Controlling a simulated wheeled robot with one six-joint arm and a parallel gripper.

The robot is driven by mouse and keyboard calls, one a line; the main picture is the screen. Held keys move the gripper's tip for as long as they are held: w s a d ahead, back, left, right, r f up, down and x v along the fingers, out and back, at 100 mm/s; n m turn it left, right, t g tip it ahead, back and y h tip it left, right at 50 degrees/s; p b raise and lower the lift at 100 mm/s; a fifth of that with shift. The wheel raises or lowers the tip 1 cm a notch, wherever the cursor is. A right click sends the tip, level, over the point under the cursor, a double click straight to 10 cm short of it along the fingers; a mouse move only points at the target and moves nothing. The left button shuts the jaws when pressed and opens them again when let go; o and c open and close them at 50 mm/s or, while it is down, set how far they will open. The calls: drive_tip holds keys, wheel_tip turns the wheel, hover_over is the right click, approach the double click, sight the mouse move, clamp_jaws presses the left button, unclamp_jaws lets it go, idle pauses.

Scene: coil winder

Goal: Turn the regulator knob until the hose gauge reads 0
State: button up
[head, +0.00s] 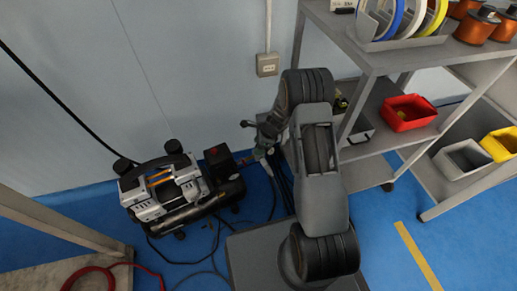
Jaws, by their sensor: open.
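The compressor (165,190), silver and black with a dark tank, stands on the blue floor at the left by the wall. A black box with a red mark (216,156) is at its right end. My gripper (250,158) is small in the head view, just right of that box, at the end of my folded arm. It is open; I cannot tell whether it touches anything. The regulator knob cannot be made out clearly beside my gripper. No hose gauge face is readable, so its reading cannot be told.
A grey shelf cart (385,150) with a red bin (409,112) stands right of my arm. A wall outlet (267,64) is behind. Dark cables lie on the floor near the compressor. A red hose (92,272) lies at a bench corner (45,280), lower left.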

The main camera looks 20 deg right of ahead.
drive_tip(key=shift+a+f, duration=0.15)
drive_tip(key=shift+f, duration=0.25)
drive_tip(key=c, duration=0.9)
